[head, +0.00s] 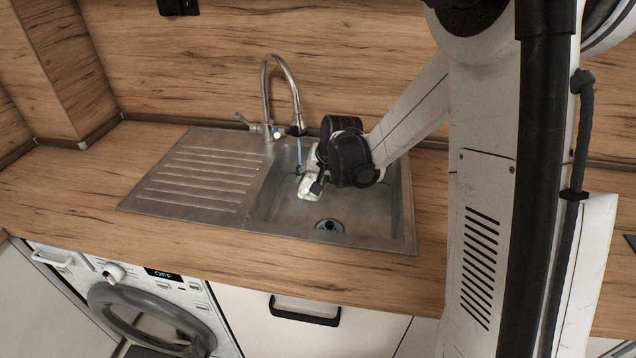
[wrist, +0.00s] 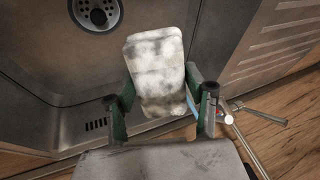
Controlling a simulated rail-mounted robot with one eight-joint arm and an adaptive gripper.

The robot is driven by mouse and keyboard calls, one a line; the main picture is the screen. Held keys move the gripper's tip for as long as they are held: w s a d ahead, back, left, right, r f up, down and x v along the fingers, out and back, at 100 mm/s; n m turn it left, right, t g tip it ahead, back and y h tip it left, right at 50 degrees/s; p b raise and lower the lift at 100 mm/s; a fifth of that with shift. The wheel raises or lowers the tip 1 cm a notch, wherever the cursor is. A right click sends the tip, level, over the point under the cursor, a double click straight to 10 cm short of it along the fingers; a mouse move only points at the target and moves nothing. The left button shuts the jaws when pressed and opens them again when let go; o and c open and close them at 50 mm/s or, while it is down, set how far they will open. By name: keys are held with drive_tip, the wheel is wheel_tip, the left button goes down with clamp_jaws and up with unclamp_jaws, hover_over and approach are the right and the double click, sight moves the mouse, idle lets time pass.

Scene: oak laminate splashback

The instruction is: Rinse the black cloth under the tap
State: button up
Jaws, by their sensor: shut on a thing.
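My gripper (wrist: 160,92) is shut on a pale, flat piece with dark grey smudges (wrist: 156,62), with a green-edged finger on either side of it. I see no plainly black cloth; this smudged piece is the only thing in the jaws. In the head view my gripper (head: 314,180) is low over the sink basin (head: 365,212), just right of and below the spout. The tap (head: 268,95) is a curved metal one. A thin blue stream of water (head: 299,150) falls from it past my gripper. In the wrist view the water (wrist: 194,110) shows beside the piece's right edge; contact is unclear.
The ribbed drainer (head: 195,180) lies left of the basin. The drain (head: 329,226) is at the basin's front and is uncovered. The wooden splashback (head: 190,60) stands close behind the tap. Wooden worktop (head: 90,195) is clear at the left. A washing machine (head: 140,300) is below.

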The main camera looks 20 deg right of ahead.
drive_tip(key=w+a+f+b, duration=0.1)
drive_tip(key=w+a, duration=0.1)
drive_tip(key=w, duration=0.4)
drive_tip(key=shift+w+f, duration=0.2)
drive_tip(key=shift+w, duration=0.05)
idle(0.3)
drive_tip(key=shift+w, duration=0.1)
idle(0.4)
drive_tip(key=shift+w+d+b, duration=0.15)
drive_tip(key=shift+d+b, duration=0.25)
drive_tip(key=shift+d, duration=0.15)
drive_tip(key=shift+a, duration=0.2)
drive_tip(key=shift+s+a, duration=0.2)
drive_tip(key=shift+a, duration=0.2)
drive_tip(key=shift+s+d+b, duration=0.25)
drive_tip(key=shift+s+d, duration=0.15)
drive_tip(key=shift+s, duration=0.9)
drive_tip(key=shift+s+d+b, duration=0.25)
drive_tip(key=shift+s+d, duration=0.2)
drive_tip(key=shift+s, duration=0.8)
drive_tip(key=shift+s+d+b, duration=0.25)
drive_tip(key=shift+s+d, duration=0.15)
drive_tip(key=shift+s, duration=0.9)
